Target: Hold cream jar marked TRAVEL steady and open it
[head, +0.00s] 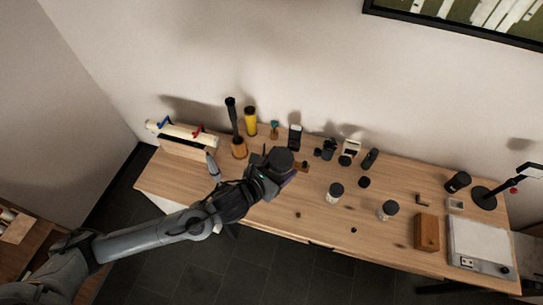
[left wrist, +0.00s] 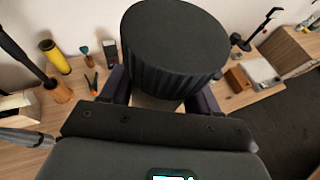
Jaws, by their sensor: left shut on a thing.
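My left gripper (head: 272,178) is shut on a jar with a large black ribbed lid (left wrist: 175,45). The lid also shows in the head view (head: 280,159), above the gripper's jaws. In the left wrist view the gripper's dark purple fingers (left wrist: 160,98) stand on both sides of the jar, just below the lid. The lid is on the jar. The jar's body is mostly hidden by the lid and the gripper. No TRAVEL marking can be read, so I cannot confirm which jar this is. My right gripper is in neither view.
Two pale jars with dark lids stand to the right, one nearer (head: 335,193) and one farther (head: 389,210). A wooden block (head: 427,232) and a light board (head: 478,243) lie at the right. A yellow cylinder (head: 250,121) and dark bottles line the back.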

